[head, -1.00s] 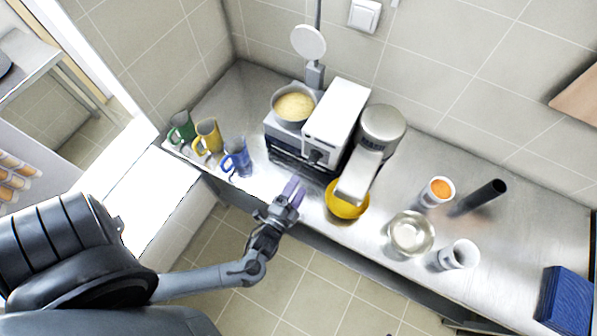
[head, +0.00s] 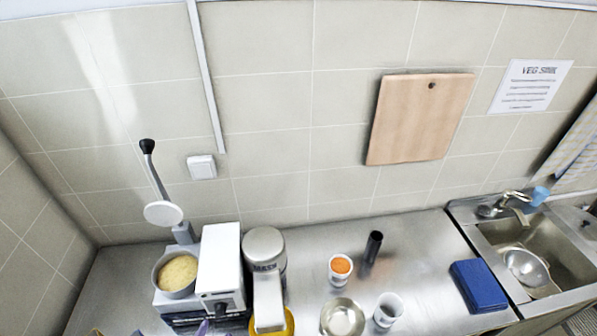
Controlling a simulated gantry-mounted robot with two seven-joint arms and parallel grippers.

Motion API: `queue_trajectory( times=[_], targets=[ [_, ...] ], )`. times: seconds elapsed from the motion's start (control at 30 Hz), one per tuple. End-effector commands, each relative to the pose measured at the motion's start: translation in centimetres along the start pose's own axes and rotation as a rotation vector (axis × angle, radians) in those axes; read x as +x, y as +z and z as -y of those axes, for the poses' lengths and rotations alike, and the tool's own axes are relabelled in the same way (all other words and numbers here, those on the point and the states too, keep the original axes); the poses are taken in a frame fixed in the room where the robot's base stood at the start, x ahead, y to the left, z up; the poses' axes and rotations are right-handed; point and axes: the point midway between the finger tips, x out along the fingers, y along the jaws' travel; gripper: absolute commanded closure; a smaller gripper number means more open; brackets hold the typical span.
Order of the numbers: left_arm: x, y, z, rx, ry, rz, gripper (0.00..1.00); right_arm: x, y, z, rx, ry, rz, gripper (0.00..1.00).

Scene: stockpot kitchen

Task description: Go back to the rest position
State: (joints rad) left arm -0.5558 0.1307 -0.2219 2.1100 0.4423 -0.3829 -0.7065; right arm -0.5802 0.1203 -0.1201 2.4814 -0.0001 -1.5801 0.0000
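Only a small purple tip of my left gripper (head: 203,328) shows at the bottom edge of the head view, in front of the white and grey machine (head: 220,262). The rest of that gripper and its arm is outside the picture, and I cannot tell whether it is open or shut. My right gripper is not in view.
A pot of yellow food (head: 178,273), a grey mixer (head: 265,247) over a yellow bowl (head: 289,322), an orange-filled cup (head: 340,268), a black cylinder (head: 373,247), a metal bowl (head: 342,318), a white cup (head: 388,310) and a blue box (head: 479,286) stand left of the sink (head: 490,236).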

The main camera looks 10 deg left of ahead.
Motion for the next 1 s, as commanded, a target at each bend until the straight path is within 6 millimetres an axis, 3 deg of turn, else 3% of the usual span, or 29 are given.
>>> queue_trajectory(
  times=[0.1,0.23,0.53,0.7,1.0],
  targets=[
    [-2.4,-2.3,0.3,-0.121,0.171,0.083,0.37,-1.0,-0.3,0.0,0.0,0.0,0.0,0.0],
    [-5.5,-3.2,-0.3,-0.209,0.33,0.216,0.37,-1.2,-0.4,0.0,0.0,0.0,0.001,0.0],
    [-11.6,-1.4,-1.8,-0.301,0.496,0.561,0.37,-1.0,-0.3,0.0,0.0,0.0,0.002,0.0],
    [-13.1,0.1,-2.4,-0.347,0.505,0.692,0.37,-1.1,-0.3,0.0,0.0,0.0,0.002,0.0],
    [-13.1,0.2,-2.4,-0.375,0.496,0.707,0.37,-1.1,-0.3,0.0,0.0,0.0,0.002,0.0]
  ],
)
